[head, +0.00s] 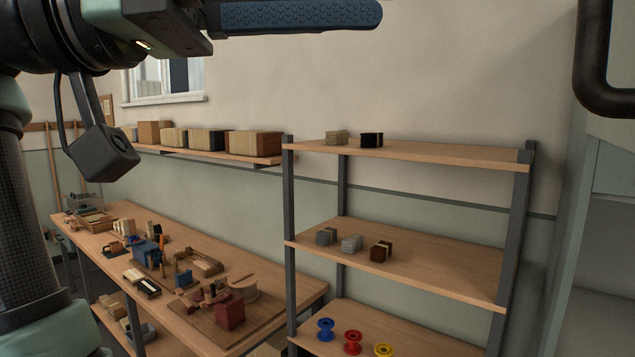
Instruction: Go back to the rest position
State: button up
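My gripper (300,15) is at the top left of the head view, high in front of the wall and above the shelves. A long dark blue finger pad with a textured face points right. Only one finger shows clearly; the other is hidden or beyond the top edge. I cannot tell whether the gripper is open or shut, and I see nothing hanging from it. My dark arm links fill the left edge.
A shelf rack (430,265) holds bristle bundles and coloured spools (353,342). A workbench (290,290) at lower left carries tools, blocks and a dark red block (230,311). A wall shelf (215,154) bears several bundles. A pale cabinet (605,165) stands right.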

jog(key=w+d+f+n+t+y, duration=0.2)
jog(key=w+f+n+t+y, duration=0.45)
jog(key=w+n+t, duration=0.6)
jog(key=s+a+n+t+y, duration=0.1)
jog(key=s+n+t+y, duration=0.1)
jog(key=s+t+y, duration=0.4)
jog(key=s+a+r+n+t+y, duration=0.1)
jog(key=s+a+n+t+y, duration=0.1)
jog(key=s+t+y, duration=0.4)
jog(key=shift+s+r+t, duration=0.25)
jog(key=shift+s+t, duration=0.3)
jog(key=shift+t, duration=0.1)
jog(key=shift+a, duration=0.15)
